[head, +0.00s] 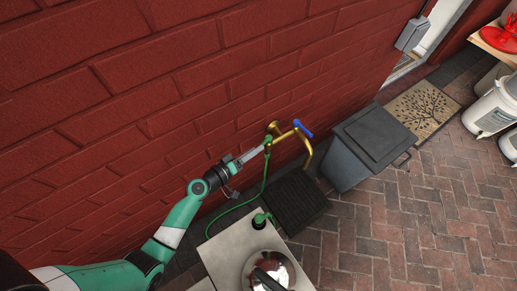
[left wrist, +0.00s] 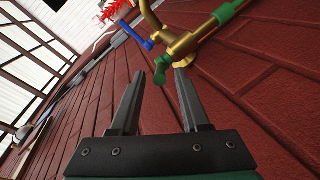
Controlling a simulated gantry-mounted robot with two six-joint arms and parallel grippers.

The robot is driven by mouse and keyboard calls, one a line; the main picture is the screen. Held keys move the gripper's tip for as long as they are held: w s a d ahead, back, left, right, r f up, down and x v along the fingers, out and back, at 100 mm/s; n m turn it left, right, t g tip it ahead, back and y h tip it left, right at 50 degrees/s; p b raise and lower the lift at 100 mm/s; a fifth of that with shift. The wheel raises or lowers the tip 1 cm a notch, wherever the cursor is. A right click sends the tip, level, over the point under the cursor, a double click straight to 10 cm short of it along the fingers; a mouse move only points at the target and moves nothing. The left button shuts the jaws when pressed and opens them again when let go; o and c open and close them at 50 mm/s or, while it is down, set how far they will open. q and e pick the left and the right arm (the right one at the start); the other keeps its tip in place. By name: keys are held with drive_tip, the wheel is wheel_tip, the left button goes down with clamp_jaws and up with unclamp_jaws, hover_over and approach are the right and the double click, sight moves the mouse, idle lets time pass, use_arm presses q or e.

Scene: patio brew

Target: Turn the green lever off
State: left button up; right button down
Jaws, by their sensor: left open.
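The brass tap (head: 309,155) sticks out from the brick wall, with a green lever (head: 267,141) on its left and a blue lever (head: 303,128) on its right. In the left wrist view the green lever (left wrist: 162,66) hangs below the brass body (left wrist: 183,46) and shows between my fingertips. The blue lever (left wrist: 138,40) is further off to the left. My left gripper (head: 260,150) is open and empty at the tap's left side; its fingertips (left wrist: 160,71) lie either side of the green lever's image. Contact cannot be told. My right gripper is not in view.
A green hose (head: 262,190) runs down from the tap to a metal-topped unit (head: 225,247) with a shiny kettle (head: 270,275) on it. A dark bin (head: 370,145) stands right of the tap. The red brick wall (head: 150,90) is close behind my left gripper.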

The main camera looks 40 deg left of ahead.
use_arm(q)
drive_tip(key=shift+x, duration=1.3)
drive_tip(key=shift+d, duration=0.1)
clamp_jaws()
